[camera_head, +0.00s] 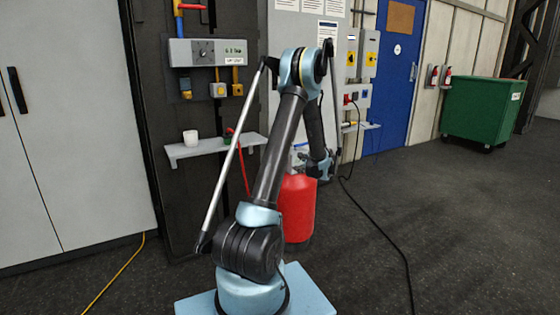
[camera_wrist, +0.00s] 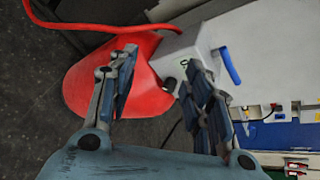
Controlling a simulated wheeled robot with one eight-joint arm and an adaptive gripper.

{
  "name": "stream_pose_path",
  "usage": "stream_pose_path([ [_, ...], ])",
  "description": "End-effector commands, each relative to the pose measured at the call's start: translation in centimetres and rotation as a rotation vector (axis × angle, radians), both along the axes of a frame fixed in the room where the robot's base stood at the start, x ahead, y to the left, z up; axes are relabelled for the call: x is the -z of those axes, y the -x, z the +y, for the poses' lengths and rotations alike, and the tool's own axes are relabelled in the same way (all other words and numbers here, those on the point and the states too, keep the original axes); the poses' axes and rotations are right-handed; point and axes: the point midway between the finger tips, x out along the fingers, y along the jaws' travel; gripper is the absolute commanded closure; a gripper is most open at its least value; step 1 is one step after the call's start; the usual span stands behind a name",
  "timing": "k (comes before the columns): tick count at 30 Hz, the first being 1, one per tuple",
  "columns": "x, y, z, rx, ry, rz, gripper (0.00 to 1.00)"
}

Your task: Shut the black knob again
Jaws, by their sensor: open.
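The red bottle (camera_head: 297,210) stands on the floor behind my arm in the head view. It also fills the left middle of the wrist view (camera_wrist: 85,85). A light grey valve block (camera_wrist: 190,43) sits at its top, with a small black knob (camera_wrist: 170,84) on it and a blue lever (camera_wrist: 230,66) to the right. My gripper (camera_wrist: 162,58) is open, its two fingers apart on either side of the knob in the picture. I see no contact, and the depth between them is unclear. In the head view my gripper (camera_head: 322,170) is small beside the bottle top.
A red hose (camera_wrist: 95,27) runs to the valve block. A black cable (camera_head: 385,230) lies on the floor, which is open at right.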

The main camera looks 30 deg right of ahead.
Motion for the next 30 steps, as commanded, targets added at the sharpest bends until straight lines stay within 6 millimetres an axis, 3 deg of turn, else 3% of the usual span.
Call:
stream_pose_path([
  [18,-4.2,-0.7,8.8,-0.183,0.154,0.090,0.54],
  [24,-5.0,-0.6,10.6,-0.221,0.187,0.106,0.54],
  [30,-5.2,-0.6,11.1,-0.233,0.198,0.113,0.54],
])
